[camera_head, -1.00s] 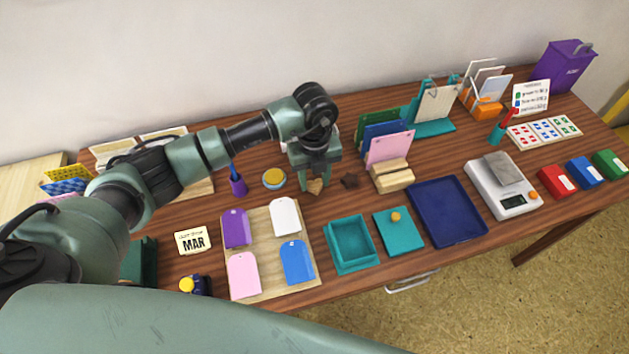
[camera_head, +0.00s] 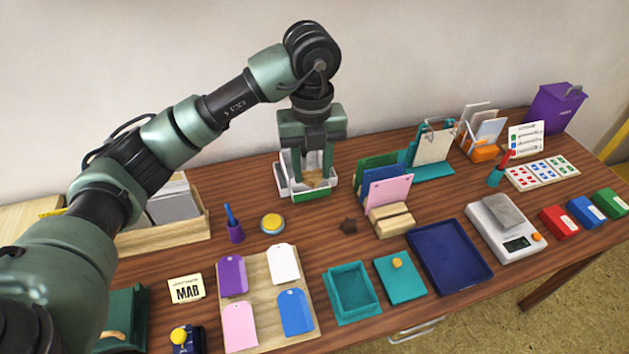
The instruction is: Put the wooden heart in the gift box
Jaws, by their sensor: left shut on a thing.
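My left gripper (camera_head: 314,178) is shut on the wooden heart (camera_head: 313,180), a small light-brown piece, partly hidden by the fingers. It shows in front of a white bin at the back of the table. An open teal box (camera_head: 351,293), which looks like the gift box, stands at the front middle. Its inside looks empty. A teal lid with a yellow knob (camera_head: 400,278) lies beside it on the right. The heart is well behind the box and apart from it. My right gripper is not in view.
A board with coloured tags (camera_head: 266,293) is left of the box, a blue tray (camera_head: 449,257) right of the lid.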

